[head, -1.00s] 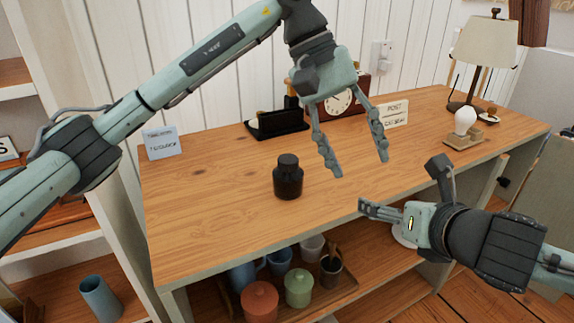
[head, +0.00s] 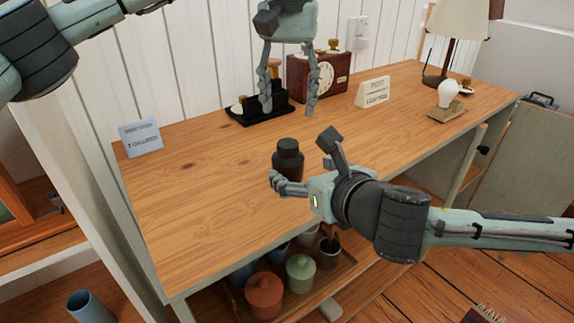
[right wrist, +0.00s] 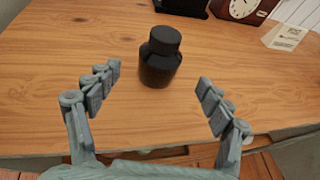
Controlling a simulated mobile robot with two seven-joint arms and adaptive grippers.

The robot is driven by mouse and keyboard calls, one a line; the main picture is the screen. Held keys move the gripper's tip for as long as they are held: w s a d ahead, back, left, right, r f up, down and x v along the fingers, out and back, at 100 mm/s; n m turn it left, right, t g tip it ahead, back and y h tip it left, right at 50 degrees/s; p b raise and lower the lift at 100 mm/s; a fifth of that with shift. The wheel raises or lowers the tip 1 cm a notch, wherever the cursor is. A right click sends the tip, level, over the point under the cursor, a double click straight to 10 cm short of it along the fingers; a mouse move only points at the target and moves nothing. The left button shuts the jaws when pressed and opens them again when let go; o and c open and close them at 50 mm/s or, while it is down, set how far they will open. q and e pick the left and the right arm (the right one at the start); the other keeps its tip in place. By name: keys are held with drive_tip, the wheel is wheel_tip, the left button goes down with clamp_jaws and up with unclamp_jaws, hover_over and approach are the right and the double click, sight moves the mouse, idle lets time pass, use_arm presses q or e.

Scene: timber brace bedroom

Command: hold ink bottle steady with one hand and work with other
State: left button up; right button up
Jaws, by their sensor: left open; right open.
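The ink bottle (head: 288,158) is dark, with a black cap, and stands upright on the wooden desk top (head: 200,205). It also shows in the right wrist view (right wrist: 160,58), ahead of and between the open fingers. My right gripper (head: 303,157) is open just in front of the bottle; in the head view its fingers partly cover the bottle's lower part. In the wrist view the bottle lies beyond the fingertips, and no contact shows. My left gripper (head: 288,108) is open and empty above the desk, behind and above the bottle, fingers pointing down.
A black tray (head: 262,115), a wooden clock (head: 318,77), a white sign (head: 372,92), a bulb on a stand (head: 447,100) and a lamp (head: 455,40) stand along the back and right. A small card (head: 141,137) is at left. The desk's left-front area is clear.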

sight(288, 163)
drive_tip(key=x, duration=0.7)
drive_tip(key=shift+w+a+f, duration=0.1)
drive_tip(key=shift+w+f, duration=0.05)
drive_tip(key=shift+w, duration=0.1)
